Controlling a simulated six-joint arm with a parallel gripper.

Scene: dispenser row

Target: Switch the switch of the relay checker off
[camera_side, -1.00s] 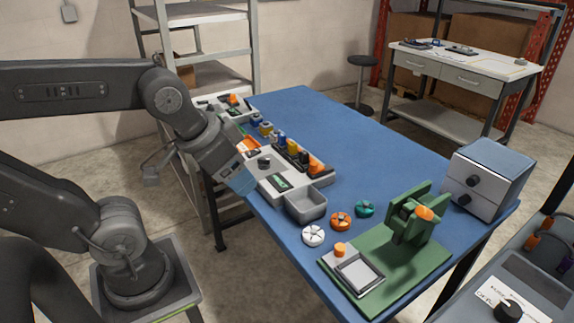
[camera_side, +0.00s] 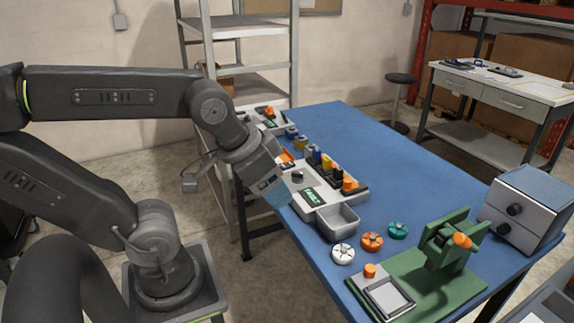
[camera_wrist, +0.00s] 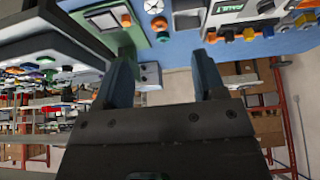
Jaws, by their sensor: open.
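A light grey unit (camera_side: 322,208) with a small dark display (camera_side: 312,196), a black knob (camera_side: 297,177) and a row of coloured plug-in blocks (camera_side: 325,163) stands at the table's left edge. It looks like the relay checker, but I cannot read a name. I cannot make out its switch or its setting. My gripper (camera_side: 280,197) is just left of this unit, pointing down and right, apparently apart from it. In the wrist view my gripper (camera_wrist: 163,66) is open with nothing between its fingers. The display (camera_wrist: 229,6) shows at that view's top edge.
A grey bin (camera_side: 338,222) adjoins the unit. A green fixture (camera_side: 447,262) and a grey two-knob box (camera_side: 525,210) stand to the right. The blue table (camera_side: 385,155) is clear behind.

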